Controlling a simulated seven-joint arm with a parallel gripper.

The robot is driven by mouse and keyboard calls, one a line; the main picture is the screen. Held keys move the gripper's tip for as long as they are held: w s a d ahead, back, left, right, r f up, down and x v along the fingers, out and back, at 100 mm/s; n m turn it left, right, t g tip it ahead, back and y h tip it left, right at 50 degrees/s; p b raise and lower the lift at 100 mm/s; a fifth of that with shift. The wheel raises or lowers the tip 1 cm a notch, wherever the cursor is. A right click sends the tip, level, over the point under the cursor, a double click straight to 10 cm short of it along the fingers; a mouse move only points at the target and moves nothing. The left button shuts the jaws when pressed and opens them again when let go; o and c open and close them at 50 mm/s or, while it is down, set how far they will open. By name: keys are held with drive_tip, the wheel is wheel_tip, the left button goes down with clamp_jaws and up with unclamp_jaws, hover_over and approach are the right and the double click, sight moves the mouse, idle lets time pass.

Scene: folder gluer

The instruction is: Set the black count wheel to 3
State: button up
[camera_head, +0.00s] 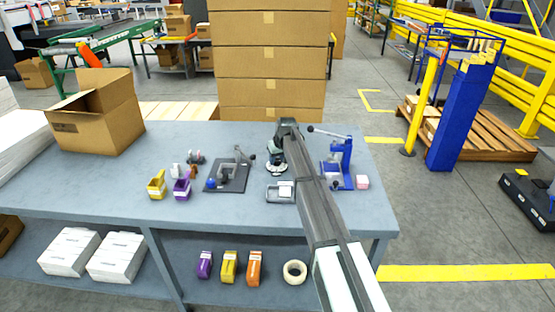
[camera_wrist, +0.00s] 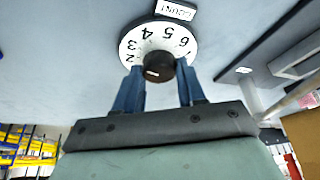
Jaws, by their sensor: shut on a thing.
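The black count wheel (camera_wrist: 159,66) is a round knob in the middle of a white dial (camera_wrist: 133,44) with black numbers, in the wrist view. The numbers 2, 3, 4, 5 and 6 show upside down; part of the dial is cut off by my fingers. A white COUNT label (camera_wrist: 176,10) sits beside the dial. A short white mark shows on the knob's near side; which number it points to is hard to tell. My gripper (camera_wrist: 159,72) is shut on the knob, one blue finger on each side. In the head view my arm covers much of this spot.
On the blue-grey table (camera_head: 130,180) stand a blue lever press (camera_head: 340,165), a dark-based device (camera_head: 228,175), a small grey box (camera_head: 281,192), and yellow (camera_head: 157,185) and purple (camera_head: 182,188) bins. An open carton (camera_head: 98,120) stands at the left; stacked cartons (camera_head: 270,65) rise behind.

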drive_tip(key=o, duration=1)
drive_tip(key=shift+o, duration=0.2)
drive_tip(key=shift+r, duration=0.15)
drive_tip(key=v, duration=1.3)
drive_tip(key=shift+s+r, duration=0.2)
drive_tip(key=shift+r, duration=0.05)
drive_tip(key=shift+d, duration=0.1)
